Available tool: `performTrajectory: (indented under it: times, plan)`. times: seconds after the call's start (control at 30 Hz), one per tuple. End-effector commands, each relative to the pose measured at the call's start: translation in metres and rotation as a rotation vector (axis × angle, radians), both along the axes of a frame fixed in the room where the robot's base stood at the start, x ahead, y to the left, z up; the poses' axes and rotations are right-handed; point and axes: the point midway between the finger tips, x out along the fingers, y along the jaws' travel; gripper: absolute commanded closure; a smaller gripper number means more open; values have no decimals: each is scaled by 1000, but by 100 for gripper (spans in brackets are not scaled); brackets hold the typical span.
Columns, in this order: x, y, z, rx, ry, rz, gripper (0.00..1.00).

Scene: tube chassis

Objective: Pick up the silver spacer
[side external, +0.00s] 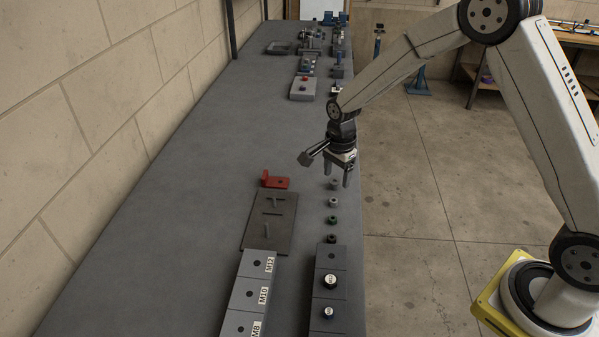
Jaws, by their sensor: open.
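Several small round spacers stand in a row near the right edge of the grey bench. The farthest one is a grey spacer (334,184), and a lighter silver-looking spacer (333,202) is just nearer. A green spacer (332,220) and a black one (331,239) follow. Both far spacers look metallic, and I cannot tell for sure which is the silver one. My gripper (337,176) is open, pointing down, with its fingertips close to the farthest spacer. I cannot tell its exact height above it. Nothing shows between the fingers.
A dark plate (270,222) with small rods and a red bracket (274,182) lie to the left. Labelled blocks (248,293) and a dark block with round knobs (330,258) are at the front. Tools and fixtures (303,88) crowd the far end. The left bench is clear.

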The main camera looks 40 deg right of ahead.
Motion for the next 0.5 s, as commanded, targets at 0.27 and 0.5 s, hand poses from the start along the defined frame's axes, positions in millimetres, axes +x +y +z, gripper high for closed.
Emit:
performTrajectory:
  times: [0.27,0.5]
  plan:
    - [6,-1,-5,0,9,-65,28]
    - [5,-1,-18,1,11,-63,28]
